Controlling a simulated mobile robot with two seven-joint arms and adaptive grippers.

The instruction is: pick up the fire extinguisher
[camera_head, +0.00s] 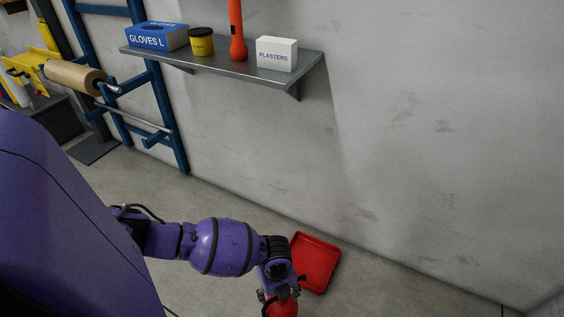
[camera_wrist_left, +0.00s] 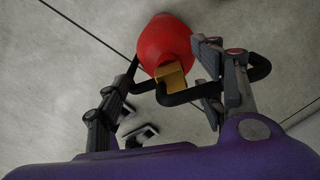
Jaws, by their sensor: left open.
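The fire extinguisher has a red body (camera_head: 284,308) at the bottom edge of the head view, mostly cut off by the frame. In the left wrist view its rounded red top (camera_wrist_left: 163,40), brass-coloured neck and black handle parts show. My left gripper (camera_head: 277,293) is at the top of the extinguisher. In the left wrist view my left gripper (camera_wrist_left: 167,68) is open, its fingers on either side of the neck and handle. I cannot tell whether a finger touches them. My right gripper is not in view.
A red tray (camera_head: 316,262) lies on the floor beside the gripper, near the wall. A grey wall shelf (camera_head: 225,68) holds a glove box, a yellow tub, an orange-red torch and a plasters box. A blue rack (camera_head: 160,95) stands at the left. Floor to the right is clear.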

